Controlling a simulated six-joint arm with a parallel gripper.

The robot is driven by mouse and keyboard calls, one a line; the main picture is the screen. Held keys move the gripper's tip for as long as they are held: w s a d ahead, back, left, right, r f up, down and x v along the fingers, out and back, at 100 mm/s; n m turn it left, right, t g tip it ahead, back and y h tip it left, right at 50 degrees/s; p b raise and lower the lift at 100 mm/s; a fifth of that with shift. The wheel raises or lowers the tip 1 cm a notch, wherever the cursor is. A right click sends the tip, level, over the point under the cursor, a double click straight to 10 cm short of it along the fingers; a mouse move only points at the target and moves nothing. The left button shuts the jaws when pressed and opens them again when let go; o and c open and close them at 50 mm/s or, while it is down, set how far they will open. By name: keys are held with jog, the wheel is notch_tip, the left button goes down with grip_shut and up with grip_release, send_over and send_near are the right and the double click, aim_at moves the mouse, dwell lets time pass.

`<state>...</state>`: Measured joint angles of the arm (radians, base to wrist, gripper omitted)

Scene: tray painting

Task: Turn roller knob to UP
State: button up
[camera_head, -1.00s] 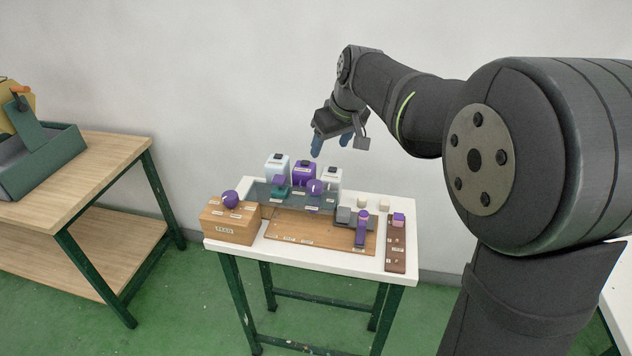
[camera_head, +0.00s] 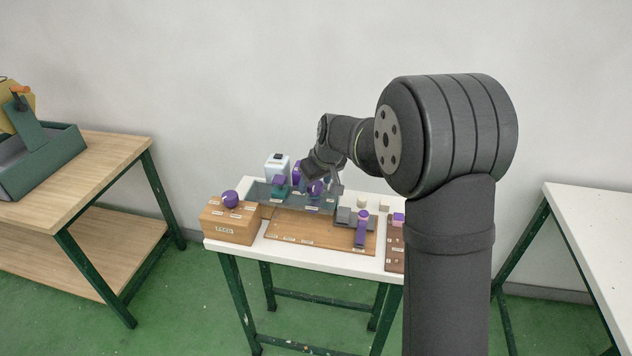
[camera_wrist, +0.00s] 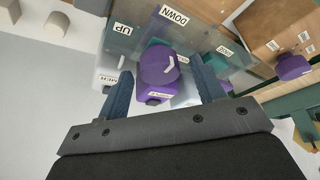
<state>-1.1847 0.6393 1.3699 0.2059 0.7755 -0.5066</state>
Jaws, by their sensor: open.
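The roller knob (camera_wrist: 155,66) is a round purple knob with a white mark on its right side in the wrist view. It sits on a grey-blue panel (camera_wrist: 138,14) near an UP label (camera_wrist: 123,30) and a DOWN label (camera_wrist: 174,14). In the head view the knob (camera_head: 316,187) is partly covered by my gripper (camera_head: 320,180). My gripper (camera_wrist: 163,85) is open, with one blue finger on each side of the knob in the wrist view. I cannot tell whether either finger touches it.
A teal slider block (camera_head: 280,188), a wooden box (camera_head: 228,226) with a purple knob (camera_head: 230,199), and a purple lever (camera_head: 361,235) share the white table (camera_head: 310,259).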

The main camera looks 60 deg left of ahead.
jog(key=c, duration=1)
jog(key=n+g, duration=0.1)
jog(key=n, duration=0.3)
jog(key=shift+w+f+n+g+h, duration=0.1)
jog(key=shift+w+n+g+h, duration=0.05)
jog(key=shift+n+g+h, duration=0.2)
jog(key=n, duration=0.2)
jog(key=n+g+h, duration=0.1)
jog(key=n, duration=0.1)
jog(key=shift+w+a+n+g, duration=0.1)
jog(key=shift+a+n+g, duration=0.05)
jog(key=shift+n+g, duration=0.15)
jog(key=n+g+h, duration=0.1)
jog(key=n, duration=0.3)
jog(key=shift+a+n, duration=0.1)
jog(key=shift+n, duration=0.15)
jog(key=shift+a+n+h, duration=0.1)
jog(key=shift+n+h, duration=0.85)
jog(key=shift+n, duration=1.05)
jog(key=shift+w, duration=0.1)
